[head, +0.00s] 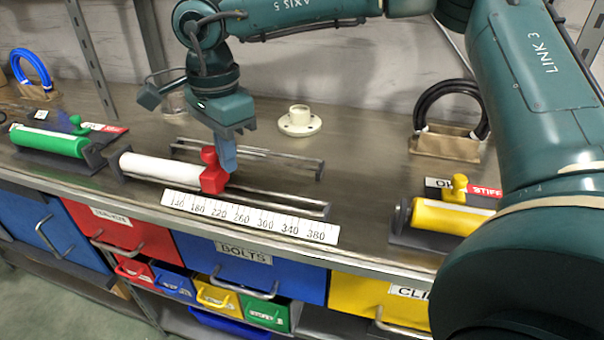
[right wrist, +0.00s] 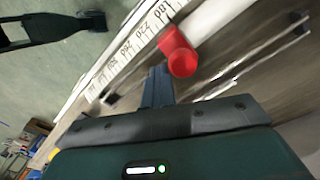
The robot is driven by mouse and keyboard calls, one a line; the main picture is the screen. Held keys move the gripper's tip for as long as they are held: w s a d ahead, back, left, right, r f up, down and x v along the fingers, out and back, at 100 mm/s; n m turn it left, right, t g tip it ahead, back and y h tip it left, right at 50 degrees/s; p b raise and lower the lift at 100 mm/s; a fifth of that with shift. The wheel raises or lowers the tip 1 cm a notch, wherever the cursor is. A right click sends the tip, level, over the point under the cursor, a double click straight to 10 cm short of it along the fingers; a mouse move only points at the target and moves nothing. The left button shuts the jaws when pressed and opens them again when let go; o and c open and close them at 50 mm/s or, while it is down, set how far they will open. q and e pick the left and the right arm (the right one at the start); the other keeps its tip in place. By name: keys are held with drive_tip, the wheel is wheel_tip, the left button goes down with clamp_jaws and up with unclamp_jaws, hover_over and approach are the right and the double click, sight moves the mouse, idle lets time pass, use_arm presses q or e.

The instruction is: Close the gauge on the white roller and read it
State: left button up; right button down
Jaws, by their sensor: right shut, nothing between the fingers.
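The white roller (head: 160,168) lies in a gauge with metal rails (head: 275,197). The gauge's red slider (head: 213,178), with a round knob on top, stands at the roller's right end and appears to meet it. A white scale (head: 250,217) with printed numbers runs along the front; the slider is behind roughly the 180 to 220 marks, but I cannot read it exactly. My right gripper (head: 228,168) is shut and empty, its blue fingers just right of the slider. The right wrist view shows the fingers (right wrist: 158,85) beside the red slider (right wrist: 180,52); contact is unclear. My left gripper is not in view.
A green roller (head: 48,141) in a holder is at the left, a yellow roller (head: 450,216) at the right. A cream flange (head: 299,121) stands behind the gauge. A black coil (head: 450,105) stands at the back right. Labelled drawers (head: 250,265) are below the bench edge.

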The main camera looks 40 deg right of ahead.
drive_tip(key=shift+s, duration=0.1)
drive_tip(key=shift+s+d+b, duration=0.4)
drive_tip(key=shift+s+d, duration=0.2)
drive_tip(key=shift+r, duration=0.1)
wheel_tip(320, 180, up, 8)
drive_tip(key=p, duration=0.5)
drive_tip(key=shift+p, duration=0.3)
